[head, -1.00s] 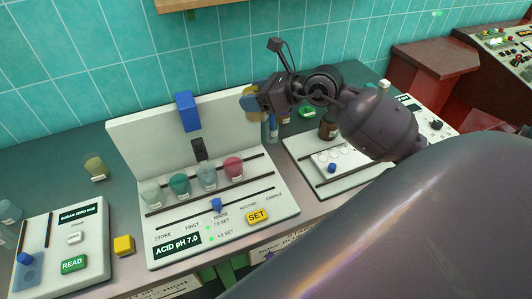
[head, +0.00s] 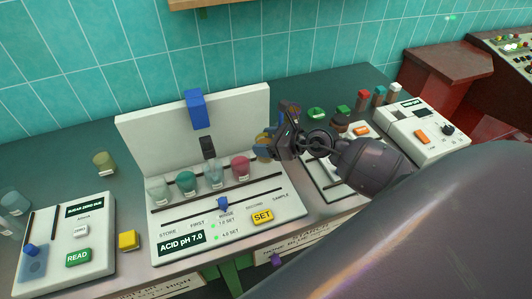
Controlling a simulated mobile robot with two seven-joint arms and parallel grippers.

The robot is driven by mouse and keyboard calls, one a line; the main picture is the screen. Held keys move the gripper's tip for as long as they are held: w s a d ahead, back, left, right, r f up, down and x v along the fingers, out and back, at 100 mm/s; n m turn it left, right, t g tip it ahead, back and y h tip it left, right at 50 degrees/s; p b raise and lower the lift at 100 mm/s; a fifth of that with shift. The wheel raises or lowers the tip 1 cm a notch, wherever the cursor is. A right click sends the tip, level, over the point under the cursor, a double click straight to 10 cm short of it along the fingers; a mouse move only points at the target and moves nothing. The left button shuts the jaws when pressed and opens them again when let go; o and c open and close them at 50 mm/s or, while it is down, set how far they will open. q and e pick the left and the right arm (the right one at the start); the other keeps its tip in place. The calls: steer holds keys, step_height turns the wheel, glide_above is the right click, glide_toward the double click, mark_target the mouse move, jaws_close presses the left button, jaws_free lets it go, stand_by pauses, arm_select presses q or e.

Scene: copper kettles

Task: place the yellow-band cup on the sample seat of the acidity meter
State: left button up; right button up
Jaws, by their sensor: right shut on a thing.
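The acidity meter (head: 285,214) is a white unit with a tall back panel and an "ACID pH 7.0" display. Its front labels include STORE, FIRST, RINSE and SAMPLE, with SAMPLE at the right end. Pale, teal, clear and pink cups stand in a row on it. My right gripper (head: 268,147) is shut on the yellow-band cup (head: 261,153), just right of the pink cup (head: 240,166). The gripper covers much of the held cup. The sample seat is hidden around there, and I cannot tell whether the cup touches it. My left gripper is out of view.
A blue block (head: 196,108) is on the meter's back panel above the row. A sugar meter (head: 95,225) and a yellow cube (head: 128,240) are at left. An olive cup (head: 104,163) stands behind them. Another white instrument (head: 428,140) is at right.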

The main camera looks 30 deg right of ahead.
step_height(320, 180, down, 4)
steer(key=shift+b, duration=0.5)
steer(key=shift+f, duration=0.2)
steer(key=o, duration=1)
steer(key=shift+f, duration=0.1)
